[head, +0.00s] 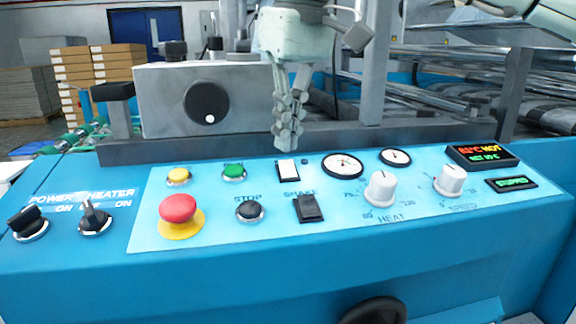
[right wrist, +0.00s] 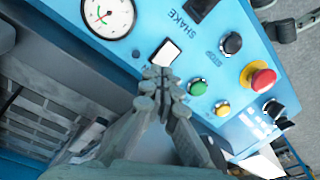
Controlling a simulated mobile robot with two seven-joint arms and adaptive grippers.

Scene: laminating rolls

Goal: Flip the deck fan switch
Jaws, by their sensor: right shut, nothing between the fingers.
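A white rocker switch (head: 287,170) in a black frame sits on the light blue control panel (head: 235,215), behind the black SHAKE rocker (head: 308,208). No deck fan label is readable, so I cannot tell for sure that the white rocker is the deck fan switch. My right gripper (head: 285,140) is shut and empty, pointing down just behind the white rocker. In the right wrist view, the shut fingertips (right wrist: 160,76) are at the edge of the white rocker (right wrist: 165,52); I cannot tell whether they touch. My left gripper is not in view.
Close by are the green button (head: 233,173), yellow button (head: 178,177), red emergency button (head: 178,210), black STOP button (head: 250,210) and a round gauge (head: 343,165). Two HEAT and SPEED knobs stand right. A grey machine box (head: 165,100) rises behind the panel.

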